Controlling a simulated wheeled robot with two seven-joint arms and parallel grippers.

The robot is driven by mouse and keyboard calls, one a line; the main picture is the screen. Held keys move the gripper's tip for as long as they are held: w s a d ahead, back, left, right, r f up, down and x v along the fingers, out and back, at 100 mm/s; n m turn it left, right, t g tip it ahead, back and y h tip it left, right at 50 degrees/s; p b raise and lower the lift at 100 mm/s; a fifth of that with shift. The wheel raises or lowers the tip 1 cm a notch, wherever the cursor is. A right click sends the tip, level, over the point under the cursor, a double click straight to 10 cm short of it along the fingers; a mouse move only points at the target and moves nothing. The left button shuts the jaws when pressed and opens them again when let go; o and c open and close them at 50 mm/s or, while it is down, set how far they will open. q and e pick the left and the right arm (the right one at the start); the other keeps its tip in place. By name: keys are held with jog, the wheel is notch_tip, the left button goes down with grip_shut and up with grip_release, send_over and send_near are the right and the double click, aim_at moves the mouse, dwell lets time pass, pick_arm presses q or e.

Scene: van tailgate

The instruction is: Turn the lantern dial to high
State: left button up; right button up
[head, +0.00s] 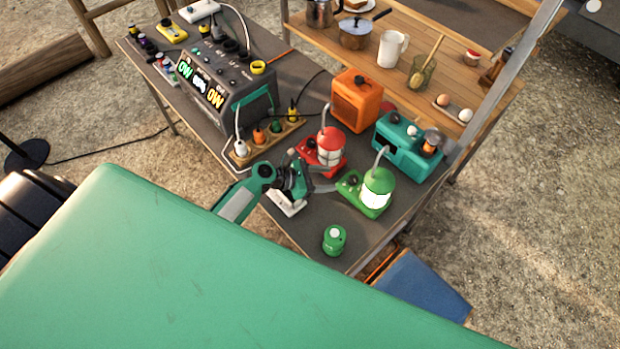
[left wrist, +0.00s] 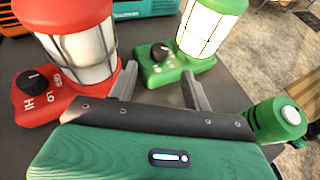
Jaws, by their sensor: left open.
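A green lantern (head: 377,188) with a bright, lit globe stands on the dark table; it also shows in the left wrist view (left wrist: 206,28). Its black dial (left wrist: 160,52) sits on the green base, with small marks too small to read. A red lantern (head: 329,147) stands beside it, its globe greyish and dimmer. The red lantern's black dial (left wrist: 33,80) has HI and LO marks. My left gripper (head: 329,179) is open and empty, low over the table. In the left wrist view its fingers (left wrist: 160,88) point toward the green base, one on each side, short of the dial.
A green canister (head: 334,240) stands near the table's front corner, close to the gripper's right side. Behind the lanterns are an orange heater-like box (head: 357,100) and a teal stove (head: 408,148). A power station (head: 225,85) and plug strip stand left.

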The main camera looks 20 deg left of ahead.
aim_at(352, 179)
pick_arm(q)
jog(key=v, duration=0.5)
jog(key=shift+b, duration=0.3)
jog(key=shift+d, duration=0.1)
jog(key=d+f+b, duration=0.1)
jog(key=s+d+f+n+y+b, duration=0.1)
jog(key=b, duration=0.1)
jog(key=shift+s+d+t, duration=0.15)
jog(key=shift+d+t, duration=0.1)
jog(key=shift+t, duration=0.05)
jog(key=w+d+f+n+t+y+b, duration=0.1)
jog(key=w+d, duration=0.1)
jog(key=w, duration=0.1)
jog(key=w+d+f+n+y+b, duration=0.1)
jog(key=w+d, duration=0.2)
jog(key=w+d+f+n+t+y+b, duration=0.1)
jog(key=w+d, duration=0.2)
jog(key=shift+w+f+n+t, duration=0.2)
jog(key=shift+w+n+t, duration=0.05)
jog(key=shift+n+t, duration=0.05)
